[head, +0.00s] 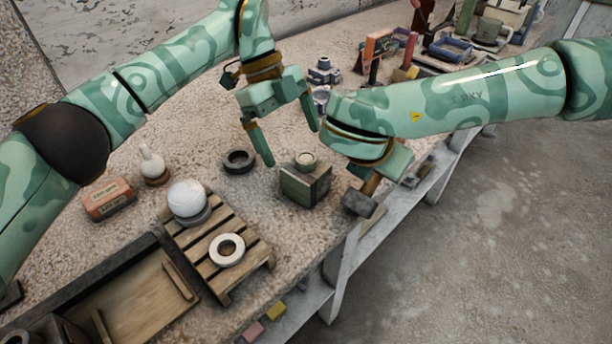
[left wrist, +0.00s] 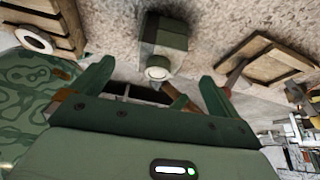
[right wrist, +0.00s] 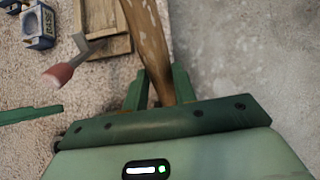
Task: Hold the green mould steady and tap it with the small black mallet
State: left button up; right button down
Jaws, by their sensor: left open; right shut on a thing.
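The green mould (head: 296,187), a squarish block with a pale round neck on top, stands upright on the table; it also shows in the left wrist view (left wrist: 163,42). My left gripper (head: 289,143) is open above and behind the mould, with its fingers apart and empty. In the left wrist view the mould lies beyond and between the fingertips (left wrist: 155,80). My right gripper (right wrist: 159,83) is shut on the wooden handle of the mallet (right wrist: 148,35). The dark mallet head (head: 359,203) hangs just right of the mould near the table edge, apparently apart from it.
A pallet (head: 250,272) at front left carries a white sphere (head: 187,198) on a ring and a pale ring (head: 227,262). A dark ring (head: 239,161), red brick box (head: 108,200) and white bulb bottle (head: 152,163) stand left. Tools crowd the far end. Bare floor lies right.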

pick_arm(q)
jog(key=shift+w+a+r, duration=0.1)
jog(key=shift+a+r, duration=0.05)
jog(key=shift+r, duration=0.2)
jog(key=v, duration=1.2)
jog(key=shift+f, duration=0.1)
